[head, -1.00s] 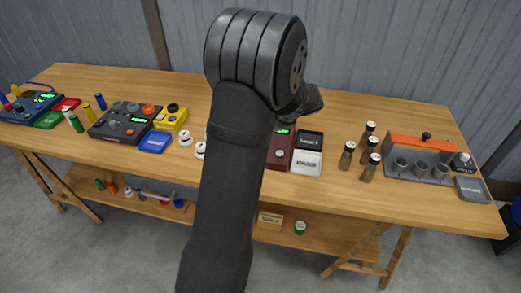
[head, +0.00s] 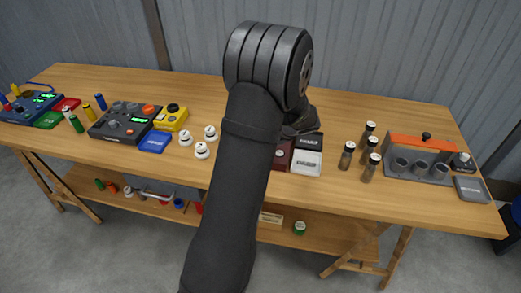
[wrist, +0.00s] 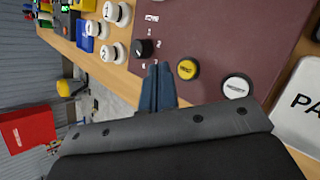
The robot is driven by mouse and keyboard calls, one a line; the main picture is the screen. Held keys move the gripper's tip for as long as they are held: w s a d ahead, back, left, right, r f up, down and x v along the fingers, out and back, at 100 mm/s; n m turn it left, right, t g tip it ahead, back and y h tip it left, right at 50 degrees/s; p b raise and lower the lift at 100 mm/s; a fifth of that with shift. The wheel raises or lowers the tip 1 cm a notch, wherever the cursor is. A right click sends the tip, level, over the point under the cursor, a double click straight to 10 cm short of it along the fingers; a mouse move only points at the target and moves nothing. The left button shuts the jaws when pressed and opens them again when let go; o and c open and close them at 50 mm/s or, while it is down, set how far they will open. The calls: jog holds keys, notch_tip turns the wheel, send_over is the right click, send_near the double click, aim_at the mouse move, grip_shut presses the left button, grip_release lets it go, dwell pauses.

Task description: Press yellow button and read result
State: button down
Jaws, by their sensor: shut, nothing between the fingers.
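The yellow button (wrist: 187,69) sits on a maroon panel (wrist: 225,30) in the wrist view, between a black knob (wrist: 144,48) and a white button (wrist: 237,87). My gripper (wrist: 157,66) is shut and empty. Its fingertips show just left of the yellow button, close to the knob. I cannot tell their height above the panel. In the head view the maroon device (head: 284,160) is mostly hidden behind my arm, and so are the gripper and the yellow button. No result display on this device can be seen now.
White (head: 307,163) and black (head: 309,141) trays lie right of the device. White numbered knobs (head: 202,150) stand to its left, beyond them a blue tray (head: 154,142) and a yellow box (head: 171,117). Several dark bottles (head: 346,155) and a grey holder (head: 419,167) stand further right.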

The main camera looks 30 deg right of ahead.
jog(key=shift+f, duration=1.4)
jog(key=shift+f, duration=0.1)
dwell(0.9)
jog(key=shift+f, duration=0.35)
jog(key=shift+f, duration=0.45)
dwell(0.5)
jog(key=shift+r, duration=0.9)
jog(key=shift+r, duration=2.5)
